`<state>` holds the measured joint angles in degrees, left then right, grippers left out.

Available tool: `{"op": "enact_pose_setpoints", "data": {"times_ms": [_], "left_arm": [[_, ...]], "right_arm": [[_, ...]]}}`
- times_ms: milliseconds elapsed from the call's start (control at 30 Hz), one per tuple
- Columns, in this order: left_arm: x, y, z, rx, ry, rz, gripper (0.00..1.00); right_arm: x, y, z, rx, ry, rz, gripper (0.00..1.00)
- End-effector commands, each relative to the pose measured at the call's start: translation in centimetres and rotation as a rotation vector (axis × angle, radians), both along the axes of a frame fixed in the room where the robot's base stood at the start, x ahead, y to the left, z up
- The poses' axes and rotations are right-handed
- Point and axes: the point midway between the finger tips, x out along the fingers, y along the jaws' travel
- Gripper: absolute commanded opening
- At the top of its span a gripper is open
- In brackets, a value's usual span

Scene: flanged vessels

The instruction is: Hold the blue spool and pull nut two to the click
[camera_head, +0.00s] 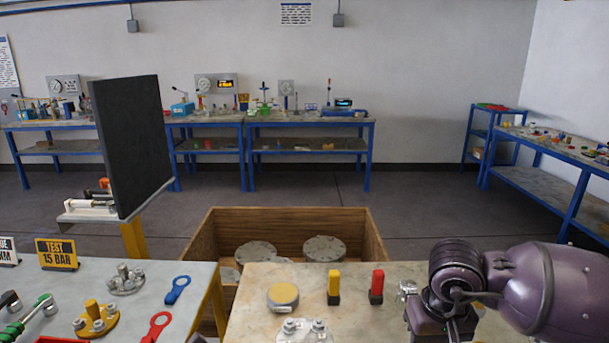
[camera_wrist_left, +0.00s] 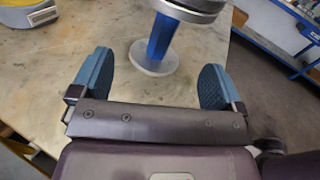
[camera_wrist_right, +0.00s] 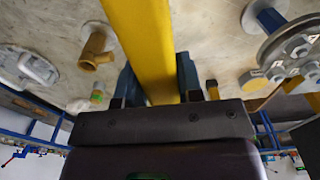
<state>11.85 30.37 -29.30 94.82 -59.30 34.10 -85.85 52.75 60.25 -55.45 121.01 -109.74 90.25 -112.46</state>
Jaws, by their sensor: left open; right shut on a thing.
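The blue spool (camera_wrist_left: 163,36) stands upright on its grey round foot in the left wrist view, under a grey flange (camera_wrist_left: 195,8). My left gripper (camera_wrist_left: 155,82) is open, its blue-padded fingers apart, with the spool ahead of the gap and not gripped. The spool (camera_wrist_right: 268,18) also shows in the right wrist view, with nuts (camera_wrist_right: 298,48) on its flange. Small tags there are unreadable, so I cannot tell which is nut two. My right gripper (camera_wrist_right: 156,82) is shut on a yellow bar (camera_wrist_right: 145,40). In the head view the flange top (camera_head: 305,332) is cut off at the bottom edge.
The left table holds a gold flange (camera_head: 95,318), spanners and a "TEST 15 BAR" sign (camera_head: 57,254).

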Motion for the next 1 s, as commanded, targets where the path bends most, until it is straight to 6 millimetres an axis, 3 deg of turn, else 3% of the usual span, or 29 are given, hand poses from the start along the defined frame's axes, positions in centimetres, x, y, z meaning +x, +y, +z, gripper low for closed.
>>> {"op": "enact_pose_setpoints", "data": {"times_ms": [367, 833, 1000], "left_arm": [[0.3, -1.0, -0.8, 0.096, -0.091, -0.092, 0.94], [2.0, -5.8, -1.2, 0.093, -0.089, -0.092, 0.94], [2.6, -7.5, -1.7, 0.093, -0.087, -0.092, 0.94]], "right_arm": [[0.0, 0.0, 0.2, 0.001, -0.002, 0.0, 0.06], [0.0, 0.0, 0.4, 0.001, -0.004, 0.0, 0.06], [0.0, 0.0, -0.5, 0.001, 0.005, 0.0, 0.06]]}}
